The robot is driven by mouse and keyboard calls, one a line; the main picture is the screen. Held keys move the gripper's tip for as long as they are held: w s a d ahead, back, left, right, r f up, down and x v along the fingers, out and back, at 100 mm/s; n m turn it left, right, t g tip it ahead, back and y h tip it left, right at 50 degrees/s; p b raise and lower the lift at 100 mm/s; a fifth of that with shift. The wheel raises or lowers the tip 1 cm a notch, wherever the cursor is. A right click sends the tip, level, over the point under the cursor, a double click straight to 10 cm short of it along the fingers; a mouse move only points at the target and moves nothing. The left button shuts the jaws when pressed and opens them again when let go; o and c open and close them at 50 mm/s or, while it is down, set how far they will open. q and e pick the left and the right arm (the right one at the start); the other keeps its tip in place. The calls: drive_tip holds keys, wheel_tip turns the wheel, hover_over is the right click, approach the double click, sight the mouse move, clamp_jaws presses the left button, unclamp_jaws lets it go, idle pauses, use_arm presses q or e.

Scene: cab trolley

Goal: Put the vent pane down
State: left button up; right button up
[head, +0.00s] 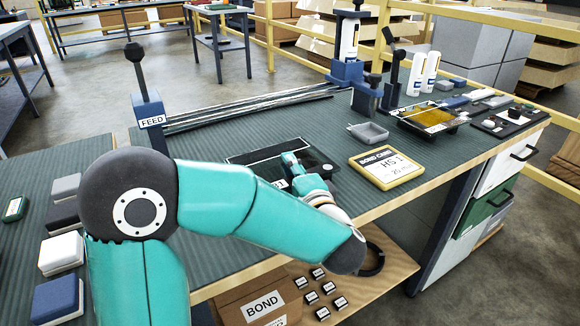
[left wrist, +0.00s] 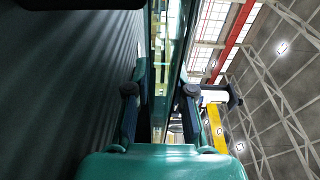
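The vent pane (head: 320,168), a dark flat sheet with a pale line along its far side, is low over the green ribbed bench mat in the head view. In the left wrist view the two fingers of the left gripper (left wrist: 160,92) stand on either side of the pane (left wrist: 163,45), seen nearly edge-on as a greenish glassy strip. The fingers look shut on it. I cannot tell whether the pane touches the mat. My right gripper is not in view.
A yellow-framed bond card (head: 386,167) lies right of the pane. Behind it are a grey tray (head: 368,132) and an amber-filled tray (head: 432,120). Long strips lie at the back beside the FEED post (head: 151,110). A shelf (head: 395,285) with a BOND box (head: 262,305) is below.

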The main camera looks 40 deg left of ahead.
use_arm(q)
drive_tip(key=shift+o, duration=0.4)
drive_tip(key=shift+d+r, duration=0.1)
drive_tip(key=shift+d, duration=0.05)
drive_tip(key=p+v, duration=0.2)
drive_tip(key=v, duration=0.9)
drive_tip(key=shift+s+d, duration=0.25)
drive_tip(key=shift+d, duration=0.1)
